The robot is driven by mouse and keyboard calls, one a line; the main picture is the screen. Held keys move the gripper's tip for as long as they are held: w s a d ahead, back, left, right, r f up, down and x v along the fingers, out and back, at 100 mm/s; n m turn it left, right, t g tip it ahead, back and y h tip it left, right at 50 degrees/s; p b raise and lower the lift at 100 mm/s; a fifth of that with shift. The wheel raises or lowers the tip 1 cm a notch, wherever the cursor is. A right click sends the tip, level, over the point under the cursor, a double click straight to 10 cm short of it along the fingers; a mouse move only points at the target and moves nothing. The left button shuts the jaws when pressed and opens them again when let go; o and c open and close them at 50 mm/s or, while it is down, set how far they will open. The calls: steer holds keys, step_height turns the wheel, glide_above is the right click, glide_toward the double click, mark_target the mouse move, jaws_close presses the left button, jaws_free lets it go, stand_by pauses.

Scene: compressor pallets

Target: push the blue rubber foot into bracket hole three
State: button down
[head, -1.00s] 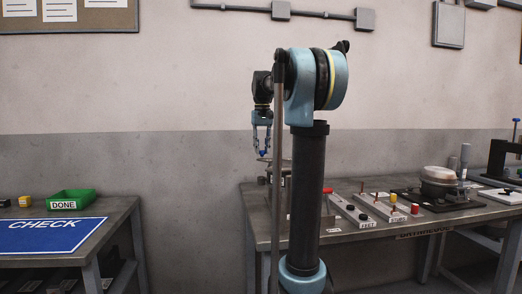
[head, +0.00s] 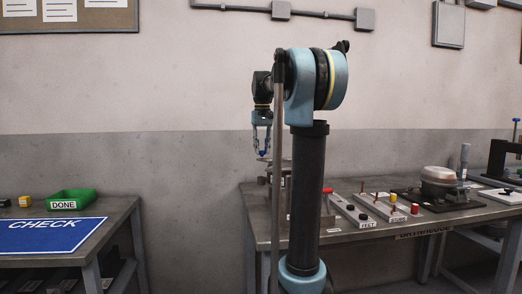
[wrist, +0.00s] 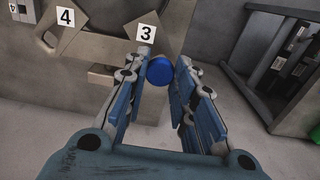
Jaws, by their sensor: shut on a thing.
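The blue rubber foot (wrist: 160,71) is between my gripper's fingertips, shown round face up in the wrist view. My gripper (wrist: 159,72) is shut on it. In the head view, my gripper (head: 262,151) points down over the left end of the workbench, with the blue foot (head: 263,153) small at its tips. The grey bracket (wrist: 105,45) lies at the upper left of the wrist view, with labels 4 (wrist: 65,17) and 3 (wrist: 146,32). Label 3 is just beyond the left fingertip. I cannot make out hole three, nor whether the foot touches the bracket.
The workbench (head: 345,237) carries a FEET tray (head: 351,212), a block with pegs (head: 378,207) and a compressor (head: 438,183) to the right. A left table has a green DONE bin (head: 71,200) and a blue CHECK mat (head: 50,236). A floor gap separates the tables.

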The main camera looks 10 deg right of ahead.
steer(key=shift+f, duration=0.95)
steer(key=c, duration=1.2)
jaws_free()
steer(key=shift+c, duration=0.2)
step_height(320, 180, up, 12)
